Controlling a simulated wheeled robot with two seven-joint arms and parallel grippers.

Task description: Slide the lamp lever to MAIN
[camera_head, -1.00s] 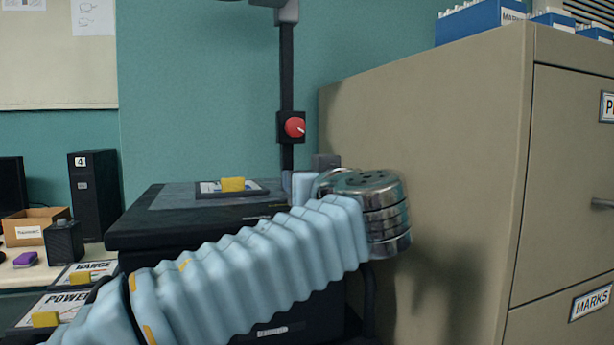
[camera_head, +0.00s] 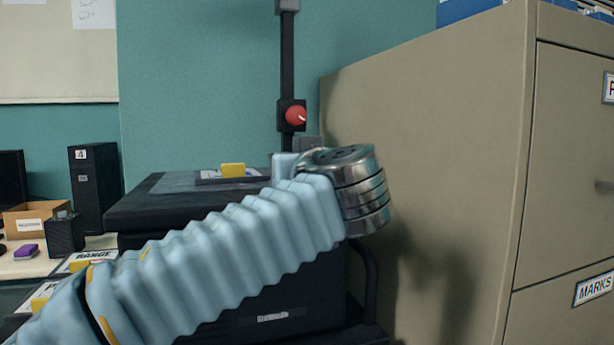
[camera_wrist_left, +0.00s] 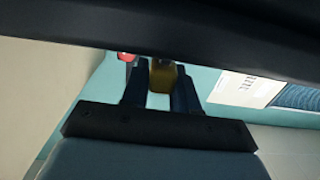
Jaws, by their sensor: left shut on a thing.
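My left arm's pale blue sleeve crosses the front of a black overhead projector (camera_head: 150,205) in the head view and ends at a metal wrist. The arm hides most of the hand there. In the left wrist view, my left gripper (camera_wrist_left: 160,88) is shut on a yellow lever (camera_wrist_left: 162,76), with a dark finger on each side. A yellow lever (camera_head: 232,170) on a labelled plate shows on top of the projector, left of the wrist. Its lettering is too small to read. I cannot tell whether it is the held one. My right gripper is not in view.
A beige filing cabinet (camera_head: 430,150) stands close to the right of my wrist. The projector's post with a red knob (camera_head: 296,115) rises behind. RANGE (camera_head: 92,255) and POWER labels with yellow levers lie at the lower left, partly covered by my arm.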

